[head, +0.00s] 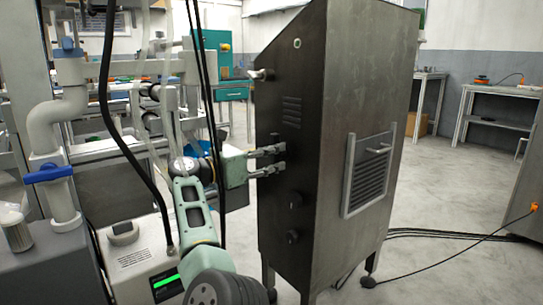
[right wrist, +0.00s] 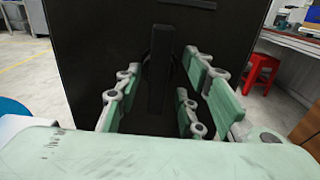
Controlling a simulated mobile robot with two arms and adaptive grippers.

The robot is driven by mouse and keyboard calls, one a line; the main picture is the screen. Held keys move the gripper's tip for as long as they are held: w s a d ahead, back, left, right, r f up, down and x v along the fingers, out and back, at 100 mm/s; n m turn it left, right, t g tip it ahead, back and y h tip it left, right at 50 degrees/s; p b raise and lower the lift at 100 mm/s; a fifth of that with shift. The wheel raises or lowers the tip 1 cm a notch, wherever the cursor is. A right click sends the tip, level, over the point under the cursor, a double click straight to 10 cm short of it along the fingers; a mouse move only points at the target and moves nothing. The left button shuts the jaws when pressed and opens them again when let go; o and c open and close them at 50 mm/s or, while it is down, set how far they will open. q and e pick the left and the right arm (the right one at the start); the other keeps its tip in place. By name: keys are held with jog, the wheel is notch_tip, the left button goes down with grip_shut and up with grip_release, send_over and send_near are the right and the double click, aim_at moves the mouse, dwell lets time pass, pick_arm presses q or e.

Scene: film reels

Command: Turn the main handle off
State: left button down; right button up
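The main handle (right wrist: 158,72) is a black upright bar on the dark face of a tall cabinet (head: 335,110). In the right wrist view it stands upright between the spread fingers of my right gripper (head: 279,160), with a gap showing on both sides. The gripper is open and its fingertips are close to the cabinet face. In the head view the handle is hard to make out against the dark panel by the fingertips. Whether a finger touches it I cannot tell. My left gripper is not in view.
Two dark knobs (head: 294,200) sit lower on the same face, and a metal latch (head: 262,74) sits higher. Pipes with a blue valve (head: 48,174) and hanging black cables crowd the left. Floor right of the cabinet is mostly clear, with cables. A red stool (right wrist: 263,68) stands behind.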

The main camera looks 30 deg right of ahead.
jog(key=a, duration=0.6)
jog(key=shift+s+a, duration=0.3)
jog(key=shift+a, duration=0.05)
